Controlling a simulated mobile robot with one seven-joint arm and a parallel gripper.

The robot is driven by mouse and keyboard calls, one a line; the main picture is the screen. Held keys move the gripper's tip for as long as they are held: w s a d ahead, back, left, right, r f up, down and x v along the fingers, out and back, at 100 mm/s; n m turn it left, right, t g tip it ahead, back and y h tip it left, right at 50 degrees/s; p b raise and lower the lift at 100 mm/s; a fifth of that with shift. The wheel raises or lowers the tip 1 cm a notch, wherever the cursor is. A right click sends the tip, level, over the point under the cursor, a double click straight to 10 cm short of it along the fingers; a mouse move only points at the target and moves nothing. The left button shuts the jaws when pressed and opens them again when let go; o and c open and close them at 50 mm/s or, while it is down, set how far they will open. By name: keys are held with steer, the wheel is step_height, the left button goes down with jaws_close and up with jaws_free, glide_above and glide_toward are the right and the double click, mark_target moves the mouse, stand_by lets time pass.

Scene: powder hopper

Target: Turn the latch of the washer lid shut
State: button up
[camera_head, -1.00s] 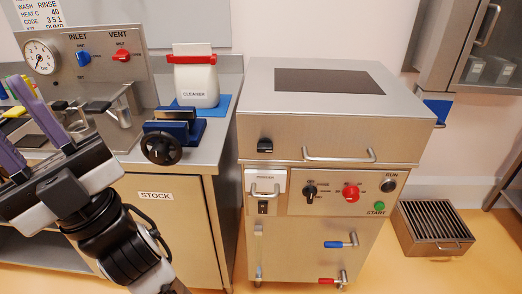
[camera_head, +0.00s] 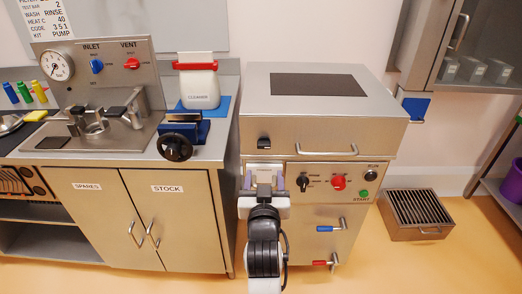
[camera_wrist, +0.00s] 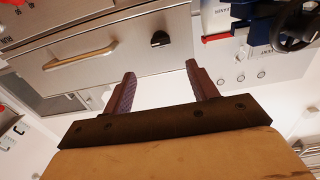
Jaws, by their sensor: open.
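The washer lid (camera_head: 290,123) is a steel box-like cover, lying down on the washer body. Its black latch (camera_head: 263,143) sits on the lid's front face, at the left. The latch also shows in the wrist view (camera_wrist: 160,39), beyond the fingertips. The lid's bar handle (camera_head: 327,150) is to the right of the latch. My gripper (camera_head: 262,177) is in front of the washer, a little below the latch. In the wrist view its two purple fingers (camera_wrist: 160,75) are apart with nothing between them, and they do not touch the latch.
A control panel with a red knob (camera_head: 339,182) and a green start button (camera_head: 364,194) is right of my gripper. Blue (camera_head: 330,228) and red (camera_head: 325,263) valve levers are below. A blue vise (camera_head: 180,140) and a cleaner bottle (camera_head: 199,88) stand on the left counter.

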mark_target(264, 146)
steer(key=w+p, duration=0.2)
steer(key=w, duration=0.8)
steer(key=shift+w+a+r+p, duration=0.1)
steer(key=shift+w+p, duration=0.3)
steer(key=shift+w, duration=0.65)
steer(key=shift+c, duration=0.5)
steer(key=c, duration=0.9)
